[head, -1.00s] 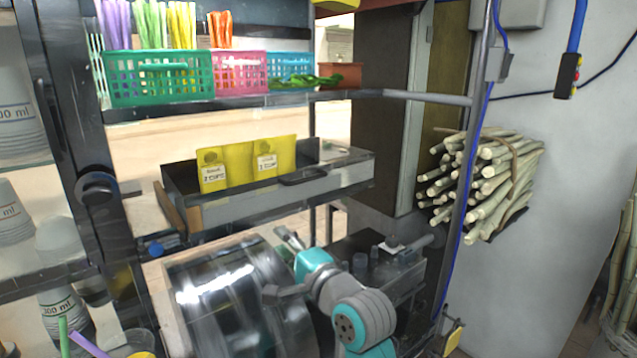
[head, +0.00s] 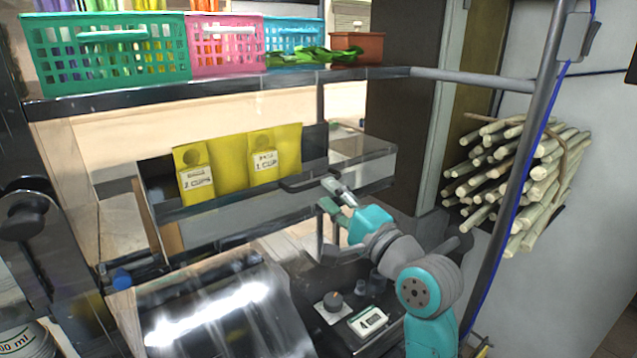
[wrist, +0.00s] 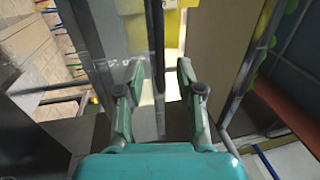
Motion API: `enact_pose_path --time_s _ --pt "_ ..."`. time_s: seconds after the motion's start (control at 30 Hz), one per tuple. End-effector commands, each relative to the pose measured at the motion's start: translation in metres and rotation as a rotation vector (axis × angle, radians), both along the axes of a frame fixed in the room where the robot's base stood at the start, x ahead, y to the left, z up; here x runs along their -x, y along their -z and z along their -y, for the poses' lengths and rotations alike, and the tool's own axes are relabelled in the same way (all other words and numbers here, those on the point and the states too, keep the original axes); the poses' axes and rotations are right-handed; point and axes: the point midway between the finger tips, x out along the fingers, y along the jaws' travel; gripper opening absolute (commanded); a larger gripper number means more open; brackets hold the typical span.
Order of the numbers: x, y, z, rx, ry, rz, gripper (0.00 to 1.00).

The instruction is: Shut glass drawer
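The glass drawer (head: 240,217) is a wide grey, see-through-fronted box under the shelf. It stands out from its frame, with yellow cup-labelled packets (head: 232,165) upright in it. Its dark handle (head: 300,184) is on the front, right of the middle. My gripper (head: 330,195) is raised close to the right end of this handle. In the wrist view my gripper (wrist: 160,80) has its fingers apart, with the pale panel and a dark upright bar, seemingly the handle (wrist: 186,74), showing between them. I cannot tell whether the fingers touch it.
A shelf above holds a green basket (head: 105,55), a pink basket (head: 227,48) and a blue basket (head: 293,40). A metal post (head: 535,130) and sugarcane bundle (head: 515,180) stand right.

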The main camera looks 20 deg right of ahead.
Motion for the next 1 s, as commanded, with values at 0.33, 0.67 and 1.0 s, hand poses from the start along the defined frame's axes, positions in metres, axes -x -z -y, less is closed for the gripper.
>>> enact_pose_path --time_s 0.33,0.67,1.0 --pt "-0.042 -0.009 -0.014 0.000 0.000 0.000 0.37" --pt "-0.048 -0.009 -0.015 0.000 0.001 0.000 0.37" --pt "-0.047 -0.009 -0.015 0.000 0.001 0.000 0.00"
